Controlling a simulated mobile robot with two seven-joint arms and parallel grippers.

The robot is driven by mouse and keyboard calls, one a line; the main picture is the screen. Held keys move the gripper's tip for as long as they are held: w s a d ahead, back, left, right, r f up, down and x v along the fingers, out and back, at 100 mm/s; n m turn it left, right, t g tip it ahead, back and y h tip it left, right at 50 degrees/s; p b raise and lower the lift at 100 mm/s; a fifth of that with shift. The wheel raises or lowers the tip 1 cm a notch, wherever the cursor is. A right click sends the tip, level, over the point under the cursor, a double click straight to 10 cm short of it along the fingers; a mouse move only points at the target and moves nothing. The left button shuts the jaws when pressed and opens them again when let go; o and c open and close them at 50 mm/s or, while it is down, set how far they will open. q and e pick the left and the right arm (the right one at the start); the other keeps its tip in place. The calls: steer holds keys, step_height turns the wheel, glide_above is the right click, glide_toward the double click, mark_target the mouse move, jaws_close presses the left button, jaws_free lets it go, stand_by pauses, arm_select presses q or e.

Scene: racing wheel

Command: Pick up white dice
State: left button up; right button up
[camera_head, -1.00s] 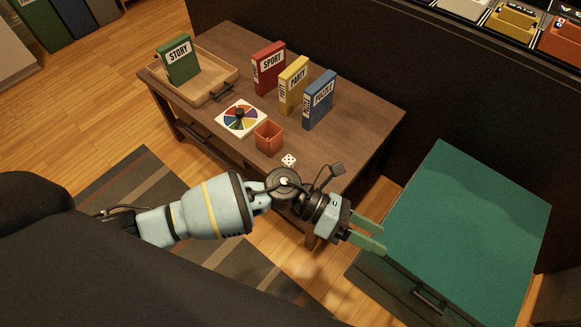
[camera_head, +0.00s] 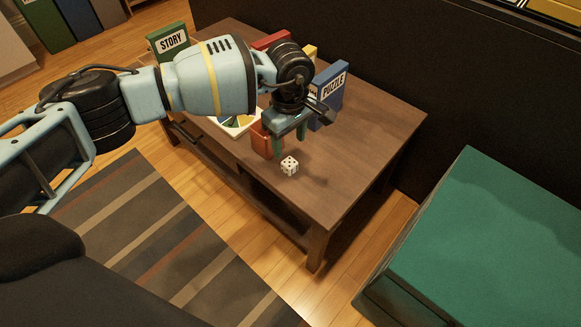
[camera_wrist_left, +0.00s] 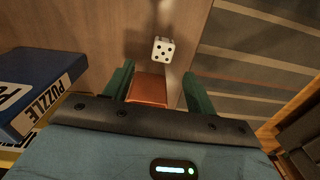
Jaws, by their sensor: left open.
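The white dice (camera_head: 290,165) lies on the brown wooden table near its front edge, with black dots on its faces. It also shows in the left wrist view (camera_wrist_left: 163,49), at the top middle, beyond the fingertips. My left gripper (camera_head: 289,148) is over the table, pointing down, just behind the dice. My right gripper is not in view.
The blue PUZZLE box (camera_head: 331,92) stands behind the gripper. The spinner board (camera_head: 238,122) and green STORY box (camera_head: 170,40) are partly behind my arm. The table's right side is clear; a green cabinet (camera_head: 490,235) stands right.

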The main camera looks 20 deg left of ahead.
mark_target(289, 162)
arm_select(q)
steer(key=shift+f+b, duration=0.35)
steer(key=shift+f, duration=0.9)
steer(key=shift+d+f, duration=0.1)
steer(key=shift+f, duration=0.15)
steer(key=shift+s+f, duration=0.15)
steer(key=shift+f, duration=0.25)
step_height(289, 162, down, 4)
steer(key=shift+s+f+b, duration=0.1)
steer(key=shift+s+b, duration=0.05)
steer(key=shift+b, duration=0.8)
steer(key=shift+c, duration=0.6)
steer(key=c, duration=0.9)
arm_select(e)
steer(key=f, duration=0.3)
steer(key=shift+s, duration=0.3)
